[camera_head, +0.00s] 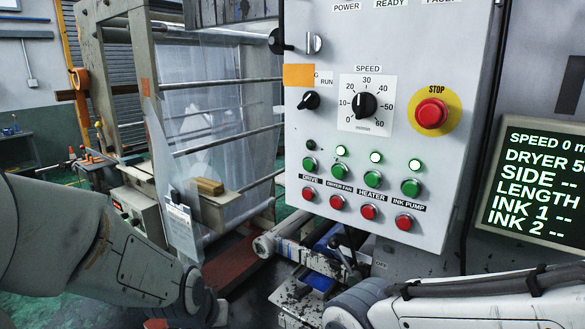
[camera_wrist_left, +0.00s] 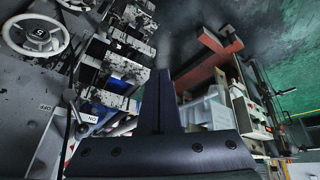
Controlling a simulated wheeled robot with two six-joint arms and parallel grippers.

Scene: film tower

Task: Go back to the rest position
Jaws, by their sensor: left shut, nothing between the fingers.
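My left gripper (camera_wrist_left: 159,75) shows in the left wrist view as dark fingers shut together, with nothing between them. It points towards the lower parts of the machine and touches nothing that I can see. In the head view my left arm comes in from the left and bends down at the lower middle; its gripper is hidden there. My right arm lies across the lower right corner of the head view, and its gripper is out of the picture.
The grey control panel (camera_head: 340,215) with its red stop button (camera_head: 431,113) faces me. A screen (camera_head: 535,185) stands at right. A clear film frame (camera_head: 215,85) is at left. A handwheel (camera_wrist_left: 38,34) and a reddish beam (camera_wrist_left: 212,66) show in the wrist view.

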